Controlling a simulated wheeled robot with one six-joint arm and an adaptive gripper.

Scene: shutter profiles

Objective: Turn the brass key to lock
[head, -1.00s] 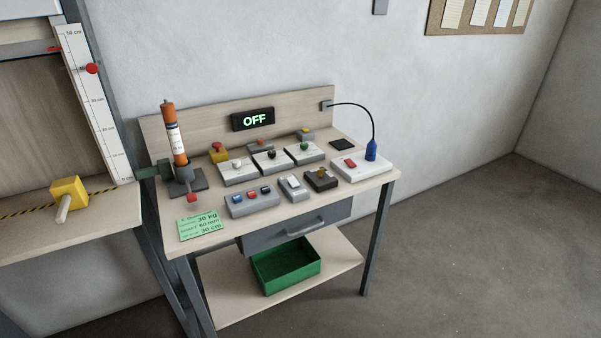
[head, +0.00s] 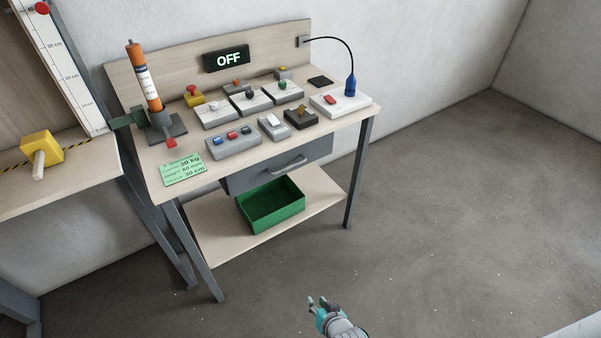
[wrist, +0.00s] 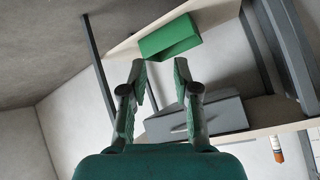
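The brass key (head: 301,110) appears as a small brass-coloured piece on top of a dark box (head: 300,121) near the front right of the workbench (head: 352,117). Its exact angle is too small to tell. My gripper (head: 317,301) is low in front of the bench, well away from the key. In the wrist view my gripper (wrist: 159,66) has its two fingers apart with nothing between them. The wrist view shows the bench's drawer and green bin, but not the key.
Beside the key box stand a white rocker switch (head: 273,125), a three-button box (head: 233,143) and a white unit with a red switch (head: 341,104). A display (head: 226,58) reads OFF. A drawer (head: 278,168) and green bin (head: 270,207) are below. Floor at right is clear.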

